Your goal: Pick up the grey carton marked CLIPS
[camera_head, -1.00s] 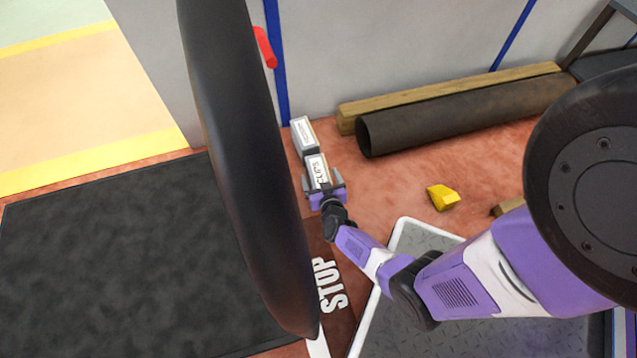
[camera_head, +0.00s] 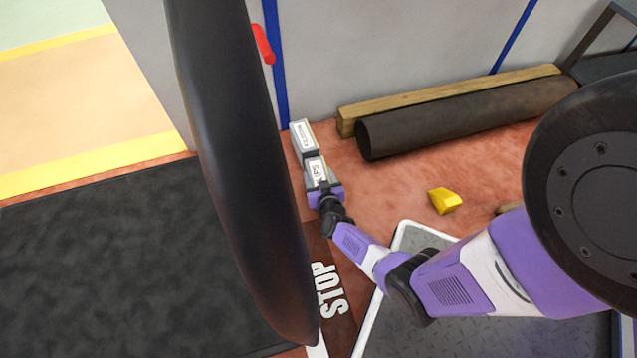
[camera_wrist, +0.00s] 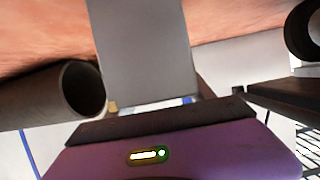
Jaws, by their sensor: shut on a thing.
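The grey carton marked CLIPS (camera_head: 316,170), with a white label on top, is on the reddish floor near the wall in the head view. My gripper (camera_head: 320,186) is shut on its near end. In the wrist view the carton's plain grey face (camera_wrist: 145,50) fills the upper middle, right at the gripper's dark jaw. I cannot tell whether the carton's underside is clear of the floor. The far end of the fingers is hidden by the carton and the wrist.
Another grey carton with a white label (camera_head: 302,135) stands just behind the CLIPS one. A dark pipe (camera_head: 450,122) and a wooden beam (camera_head: 420,98) lie along the wall to the right. A yellow block (camera_head: 444,200) is on the floor. A black mat (camera_head: 110,260) lies left.

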